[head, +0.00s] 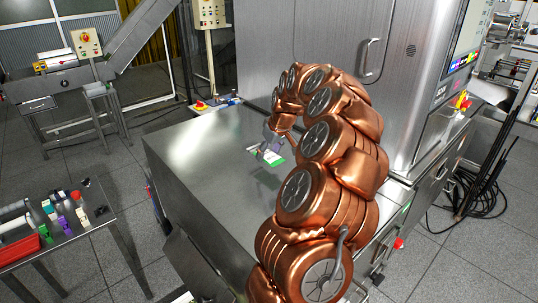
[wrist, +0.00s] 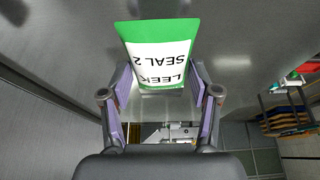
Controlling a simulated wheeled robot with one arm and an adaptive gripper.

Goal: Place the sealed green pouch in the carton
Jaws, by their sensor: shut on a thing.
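The green pouch (wrist: 161,29) has a white label that reads "LEEK SEAL 2", upside down in the wrist view. My gripper (wrist: 160,88) is shut on its lower end, with a purple-padded finger on each side. In the head view the pouch (head: 275,159) is a small green and white patch at my gripper (head: 270,145), over the steel table top. I cannot tell whether it touches the surface. My arm hides part of the table. I cannot make out a carton in either view.
The steel table top (head: 200,165) is mostly bare. A tall steel cabinet (head: 325,40) stands behind it. A side table at the left holds a red tray (head: 20,248) and several small bottles (head: 66,225). A red emergency button (head: 200,104) sits by the table's back edge.

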